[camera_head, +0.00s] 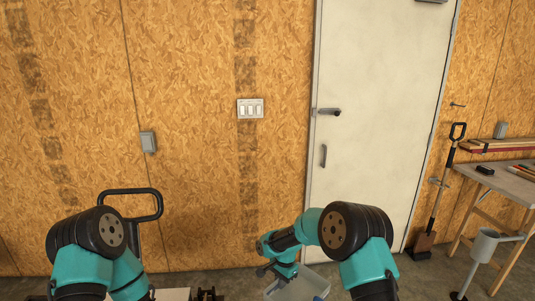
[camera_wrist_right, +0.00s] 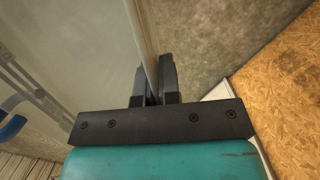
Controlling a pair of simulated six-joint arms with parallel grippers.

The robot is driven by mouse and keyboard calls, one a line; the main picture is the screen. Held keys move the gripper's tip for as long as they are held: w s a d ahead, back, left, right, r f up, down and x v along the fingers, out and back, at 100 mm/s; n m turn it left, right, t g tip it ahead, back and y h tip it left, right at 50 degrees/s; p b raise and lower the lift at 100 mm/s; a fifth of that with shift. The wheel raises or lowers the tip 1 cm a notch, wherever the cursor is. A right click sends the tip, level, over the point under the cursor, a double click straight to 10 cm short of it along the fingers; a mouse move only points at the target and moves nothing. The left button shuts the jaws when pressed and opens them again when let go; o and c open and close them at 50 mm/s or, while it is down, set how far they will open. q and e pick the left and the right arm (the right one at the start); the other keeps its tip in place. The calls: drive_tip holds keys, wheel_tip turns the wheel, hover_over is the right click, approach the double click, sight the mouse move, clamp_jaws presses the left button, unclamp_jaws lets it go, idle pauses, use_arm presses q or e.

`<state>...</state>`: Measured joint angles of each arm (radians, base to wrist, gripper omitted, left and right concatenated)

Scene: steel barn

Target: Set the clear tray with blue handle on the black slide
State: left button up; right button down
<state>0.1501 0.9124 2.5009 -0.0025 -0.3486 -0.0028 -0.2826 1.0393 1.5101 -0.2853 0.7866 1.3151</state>
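The clear tray (camera_head: 315,281) shows in part at the bottom of the head view, below my right forearm. In the right wrist view its translucent wall (camera_wrist_right: 95,60) fills the upper left, with a bit of blue handle (camera_wrist_right: 13,128) at the left edge. My right gripper (camera_wrist_right: 155,78) has its black fingers close on both sides of the tray's thin wall edge. In the head view the right gripper (camera_head: 281,272) is at the tray's upper left. My left gripper is below the picture. I cannot make out the black slide for certain.
A black tube handle (camera_head: 130,191) stands behind my left arm. Small dark parts (camera_head: 207,294) and a pale surface (camera_head: 172,294) show at the bottom edge. A workbench (camera_head: 510,180), a shovel (camera_head: 436,200) and a grey vise-like stand (camera_head: 483,245) are at the right. A white door (camera_head: 380,110) is ahead.

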drive_tip(key=s+d+f+n, duration=0.3)
drive_tip(key=d+f+n, duration=0.1)
drive_tip(key=d, duration=0.4)
drive_tip(key=s+d+f+n+h, duration=0.1)
drive_tip(key=s+d+f+n, duration=0.2)
drive_tip(key=d+f+n, duration=0.2)
drive_tip(key=d+f, duration=0.1)
drive_tip(key=d, duration=0.2)
drive_tip(key=shift+s+g, duration=0.25)
drive_tip(key=shift+g, duration=0.05)
idle(0.4)
drive_tip(key=s+a+r+n, duration=0.2)
drive_tip(key=a+r+n, duration=0.2)
drive_tip(key=a+r, duration=0.3)
drive_tip(key=s+a+r+n+h, duration=0.1)
drive_tip(key=a+r+n, duration=0.3)
drive_tip(key=a+r, duration=0.4)
wheel_tip(320, 180, up, 6)
drive_tip(key=shift+s+a+f, duration=0.1)
drive_tip(key=shift+s+a, duration=0.05)
drive_tip(key=shift+s, duration=0.3)
